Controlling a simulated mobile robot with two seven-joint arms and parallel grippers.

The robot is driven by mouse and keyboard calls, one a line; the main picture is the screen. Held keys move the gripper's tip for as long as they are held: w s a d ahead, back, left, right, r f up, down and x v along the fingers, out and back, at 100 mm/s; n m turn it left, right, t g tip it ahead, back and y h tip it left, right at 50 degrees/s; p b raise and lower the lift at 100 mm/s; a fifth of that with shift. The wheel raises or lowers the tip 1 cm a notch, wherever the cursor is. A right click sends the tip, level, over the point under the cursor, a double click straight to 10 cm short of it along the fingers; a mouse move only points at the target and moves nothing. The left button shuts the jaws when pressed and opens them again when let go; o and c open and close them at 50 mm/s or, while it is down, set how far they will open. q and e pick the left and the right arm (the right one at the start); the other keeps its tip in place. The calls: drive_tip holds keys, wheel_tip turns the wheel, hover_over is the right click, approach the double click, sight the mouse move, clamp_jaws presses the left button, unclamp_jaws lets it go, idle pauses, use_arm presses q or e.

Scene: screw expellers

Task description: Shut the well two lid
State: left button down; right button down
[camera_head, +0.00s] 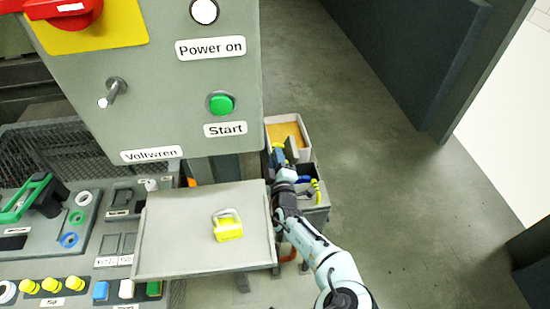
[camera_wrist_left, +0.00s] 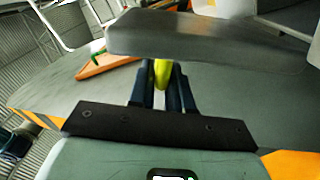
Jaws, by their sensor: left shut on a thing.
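My left gripper (camera_head: 279,155) reaches up from the lower right to the grey bin unit beside the panel. In the left wrist view its two dark fingers (camera_wrist_left: 163,85) are shut on a yellow-green handle (camera_wrist_left: 162,72). A thick grey slab (camera_wrist_left: 205,40), possibly the lid, lies just beyond the fingers; its link to the handle is hard to tell. In the head view, an open well (camera_head: 288,134) with a pale rim and orange inside is at the back. A nearer dark well (camera_head: 313,176) has a yellow handle-like piece (camera_head: 318,190) beside it. Which well is number two is not readable.
A grey tray (camera_head: 180,240) with a yellow padlock (camera_head: 228,226) lies left of my arm. Above it stands the control panel (camera_head: 150,110) with a green Start button (camera_head: 221,104). Open floor (camera_head: 390,220) lies to the right.

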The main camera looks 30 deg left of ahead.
use_arm(q)
drive_tip(key=shift+f, duration=0.2)
drive_tip(key=c, duration=1.1)
unclamp_jaws()
drive_tip(key=shift+r, duration=0.1)
drive_tip(key=shift+s+d, duration=0.1)
drive_tip(key=p+v, duration=0.2)
drive_tip(key=v, duration=1.1)
drive_tip(key=shift+s, duration=0.1)
use_arm(e)
drive_tip(key=s+r, duration=0.1)
drive_tip(key=s+a+r, duration=0.1)
drive_tip(key=s, duration=0.1)
drive_tip(key=shift+a+r+g+y, duration=0.1)
drive_tip(key=shift+a+g+y, duration=0.1)
drive_tip(key=shift+g+y, duration=0.15)
